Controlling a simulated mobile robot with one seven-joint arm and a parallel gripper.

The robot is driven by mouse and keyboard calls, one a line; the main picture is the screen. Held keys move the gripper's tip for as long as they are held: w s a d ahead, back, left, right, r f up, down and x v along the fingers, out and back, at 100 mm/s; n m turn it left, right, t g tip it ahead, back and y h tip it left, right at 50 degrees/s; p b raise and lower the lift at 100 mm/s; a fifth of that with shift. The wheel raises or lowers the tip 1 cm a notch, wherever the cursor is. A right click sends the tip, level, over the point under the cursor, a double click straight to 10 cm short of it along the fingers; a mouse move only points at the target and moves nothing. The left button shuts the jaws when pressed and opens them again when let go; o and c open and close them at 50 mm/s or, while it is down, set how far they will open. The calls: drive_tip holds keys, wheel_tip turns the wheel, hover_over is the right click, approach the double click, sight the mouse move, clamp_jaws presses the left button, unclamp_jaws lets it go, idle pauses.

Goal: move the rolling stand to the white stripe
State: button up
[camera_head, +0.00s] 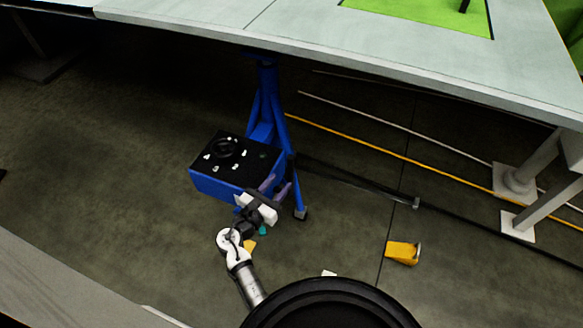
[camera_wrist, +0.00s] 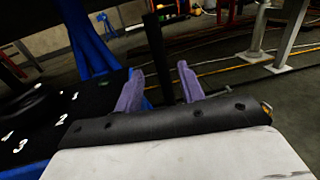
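The rolling stand (camera_head: 228,187) is a blue frame with a black top carrying a round dial and white marks. It stands under the edge of the light table, and its black top (camera_wrist: 88,103) also shows at the left of the wrist view. My gripper (camera_head: 278,188) is at the stand's near right corner. In the wrist view its purple fingers (camera_wrist: 160,85) are apart. A dark upright post (camera_wrist: 156,55) shows between them, with gaps at both sides; I cannot tell its depth.
A yellow stripe (camera_head: 370,150) lies on the near side of the white one. A dark rail (camera_head: 360,182) lies on the floor right of the stand. A yellow block (camera_head: 402,252) sits at the lower right. Grey table legs (camera_head: 515,180) stand at the right.

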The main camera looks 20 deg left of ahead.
sight(289, 172)
drive_tip(key=x, duration=0.7)
clamp_jaws()
